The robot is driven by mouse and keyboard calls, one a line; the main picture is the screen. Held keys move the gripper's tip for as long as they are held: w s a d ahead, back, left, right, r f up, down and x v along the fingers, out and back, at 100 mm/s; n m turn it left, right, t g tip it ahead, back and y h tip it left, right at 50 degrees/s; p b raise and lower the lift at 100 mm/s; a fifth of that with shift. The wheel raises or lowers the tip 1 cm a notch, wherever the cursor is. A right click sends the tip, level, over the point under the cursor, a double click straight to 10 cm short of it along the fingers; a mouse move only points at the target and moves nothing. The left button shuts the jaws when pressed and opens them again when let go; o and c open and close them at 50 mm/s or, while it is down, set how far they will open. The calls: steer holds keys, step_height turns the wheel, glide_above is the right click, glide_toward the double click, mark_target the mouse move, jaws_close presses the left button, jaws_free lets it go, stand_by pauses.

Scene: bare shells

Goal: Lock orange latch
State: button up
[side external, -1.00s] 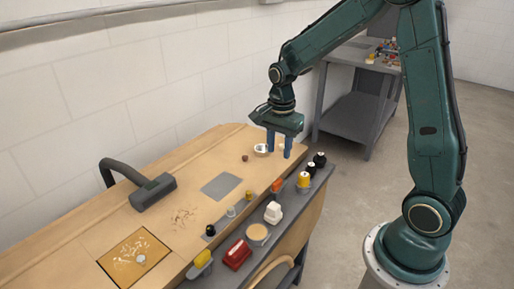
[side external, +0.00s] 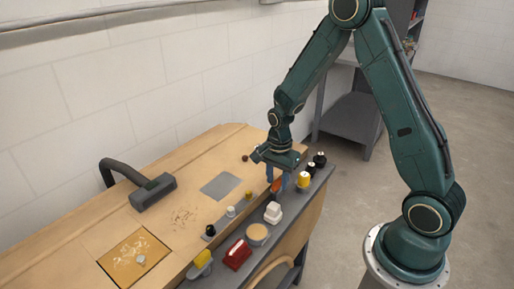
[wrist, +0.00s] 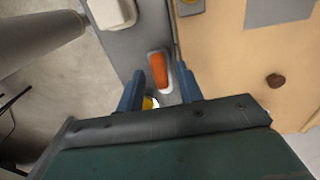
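The orange latch (side external: 276,187) sits on the grey strip along the front edge of the wooden workbench. In the wrist view, the orange latch (wrist: 158,72) is an elongated orange piece on a white base. My gripper (side external: 277,178) is open, with its blue fingers low over the strip beside the latch. In the wrist view, my open gripper (wrist: 161,76) has one finger on each side of the latch's near part. I cannot tell whether either finger touches it.
A white block (side external: 273,212) and a red block (side external: 237,254) stand along the strip. A yellow-and-black knob (side external: 304,180) and black knobs stand close to my gripper on the right. A brown ball (side external: 245,158) lies on the bench.

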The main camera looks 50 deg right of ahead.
jaws_close()
steer(key=shift+n, duration=0.3)
steer(key=n, duration=0.3)
steer(key=shift+n, duration=0.4)
steer(key=n, duration=0.4)
steer(key=shift+n, duration=0.3)
steer(key=n, duration=0.4)
steer(key=shift+n, duration=2.5)
